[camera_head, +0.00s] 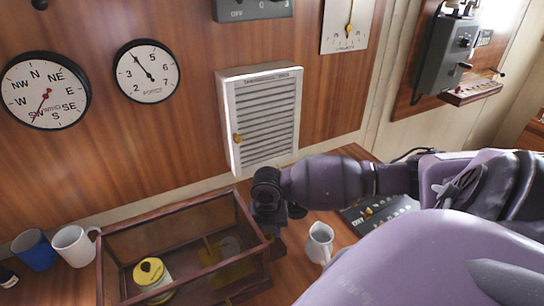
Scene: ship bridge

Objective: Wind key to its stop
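I cannot make out a winding key in the head view; the area below my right wrist is hidden by the gripper. My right gripper (274,240) points down at the right end of a wooden-framed glass case (170,222) on the counter. Its fingers are small and dark here, and I cannot tell whether they are open, shut or holding something. Inside the case are a brass-coloured piece (212,252), seen through the glass, and a yellow-topped can (151,273). My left gripper is not in view.
A white jug (319,243) stands right of the gripper, with a dark control panel (372,215) beyond it. White (74,246) and blue (34,251) mugs stand left of the case. A louvred white cabinet (265,118) projects from the wall behind.

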